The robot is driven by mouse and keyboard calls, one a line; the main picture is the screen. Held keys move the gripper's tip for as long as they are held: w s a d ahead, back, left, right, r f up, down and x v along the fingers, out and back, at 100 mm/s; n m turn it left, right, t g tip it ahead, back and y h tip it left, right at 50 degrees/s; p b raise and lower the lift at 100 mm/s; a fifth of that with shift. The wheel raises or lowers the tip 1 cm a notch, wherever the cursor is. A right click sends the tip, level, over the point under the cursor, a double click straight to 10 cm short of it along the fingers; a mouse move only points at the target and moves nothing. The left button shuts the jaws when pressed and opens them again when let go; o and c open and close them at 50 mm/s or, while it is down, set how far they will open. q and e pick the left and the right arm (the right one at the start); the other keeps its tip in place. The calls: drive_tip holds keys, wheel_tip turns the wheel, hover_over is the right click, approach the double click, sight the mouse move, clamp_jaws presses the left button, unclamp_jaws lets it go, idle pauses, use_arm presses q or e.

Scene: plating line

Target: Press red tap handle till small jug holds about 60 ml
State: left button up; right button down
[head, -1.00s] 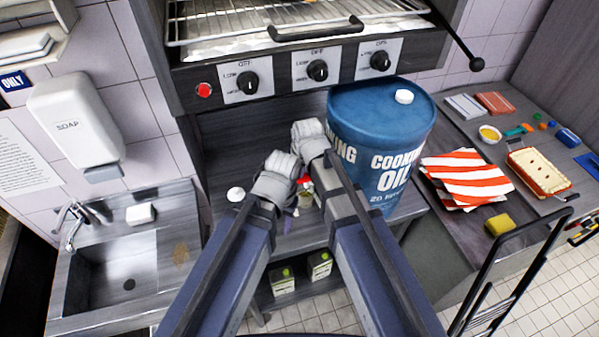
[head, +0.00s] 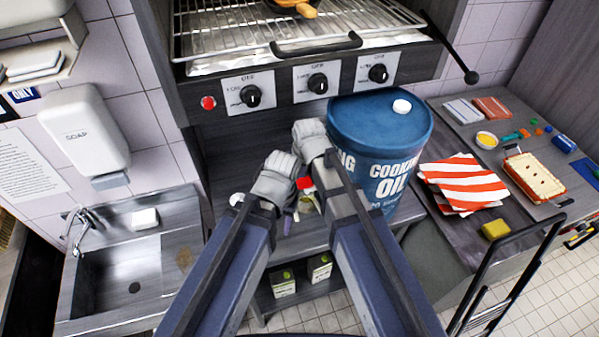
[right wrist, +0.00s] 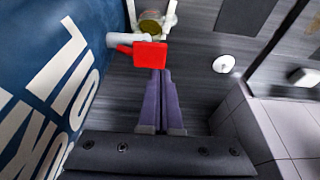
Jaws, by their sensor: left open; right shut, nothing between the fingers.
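The red tap handle (head: 305,184) shows between my two wrists in the head view, beside the blue cooking oil drum (head: 378,140). In the right wrist view the red handle (right wrist: 149,55) sits just beyond the tips of my right gripper (right wrist: 160,72), which is shut and empty. I cannot tell whether the tips touch it. A pale tap body (right wrist: 118,40) joins the handle. Behind it is a round olive-yellow thing (right wrist: 150,27) between pale parts, possibly the small jug; its fill level is unreadable. My left gripper (head: 289,222) is open, low and mostly hidden by its arm.
An oven with knobs (head: 317,83) and a wire rack is above. A sink (head: 130,280) and soap dispenser (head: 85,135) are at left. The right counter holds a striped cloth (head: 462,184), a yellow sponge (head: 495,229) and a tray (head: 534,175). A white disc (right wrist: 224,63) lies near the tap.

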use_arm(q)
wheel_tip(320, 180, up, 11)
drive_tip(key=p, duration=1)
use_arm(e)
drive_tip(key=a+v, duration=0.1)
drive_tip(key=v, duration=1)
drive_tip(key=shift+d+r, duration=0.3)
drive_tip(key=shift+d, duration=0.2)
use_arm(q)
drive_tip(key=shift+s, duration=0.15)
use_arm(e)
drive_tip(key=shift+f, duration=0.1)
